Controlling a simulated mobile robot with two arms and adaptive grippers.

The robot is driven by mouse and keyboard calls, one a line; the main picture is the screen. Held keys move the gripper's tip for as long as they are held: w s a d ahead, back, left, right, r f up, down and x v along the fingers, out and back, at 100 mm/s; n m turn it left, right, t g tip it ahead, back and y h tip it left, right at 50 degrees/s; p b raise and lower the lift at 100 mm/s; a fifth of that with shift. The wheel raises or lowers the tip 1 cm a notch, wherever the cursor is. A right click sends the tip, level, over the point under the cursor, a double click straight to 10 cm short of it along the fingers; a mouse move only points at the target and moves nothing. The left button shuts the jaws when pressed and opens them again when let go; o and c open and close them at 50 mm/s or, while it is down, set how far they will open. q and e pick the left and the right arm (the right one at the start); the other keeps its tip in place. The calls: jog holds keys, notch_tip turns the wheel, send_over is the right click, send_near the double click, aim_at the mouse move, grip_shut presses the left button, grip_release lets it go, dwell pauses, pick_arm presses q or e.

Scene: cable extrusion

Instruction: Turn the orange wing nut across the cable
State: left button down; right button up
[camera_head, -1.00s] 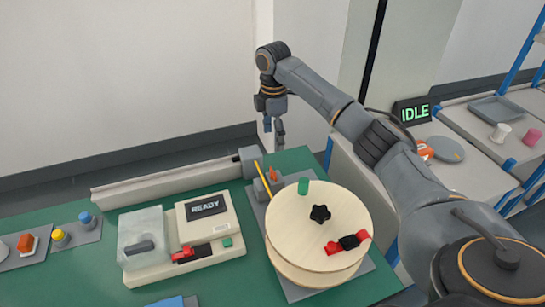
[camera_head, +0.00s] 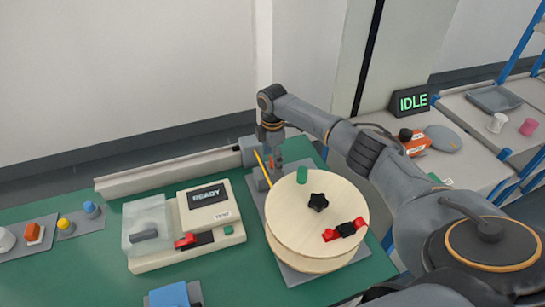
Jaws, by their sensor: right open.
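The small orange wing nut (camera_head: 271,161) is partly hidden at the grey block behind the wooden spool. A thin yellow cable-like strand (camera_head: 261,168) slants beside it. My right gripper (camera_head: 274,152) points down right at the wing nut, with its fingers open. I cannot tell whether the fingers touch the nut. The wooden spool (camera_head: 303,228) stands on a grey plate, with a black star knob (camera_head: 318,202), a green peg (camera_head: 302,175) and a red and black clip (camera_head: 345,230) on top. My left gripper is not in view.
A beige device (camera_head: 210,215) with a READY screen stands left of the spool. A long grey rail (camera_head: 170,172) runs along the table's back. Coloured buttons (camera_head: 65,224) are far left. A side bench holding an IDLE sign (camera_head: 412,101) is at right.

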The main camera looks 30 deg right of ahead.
jog(key=shift+f, duration=0.15)
jog(key=c, duration=1.2)
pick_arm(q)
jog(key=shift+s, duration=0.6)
pick_arm(e)
jog(key=shift+o, duration=0.2)
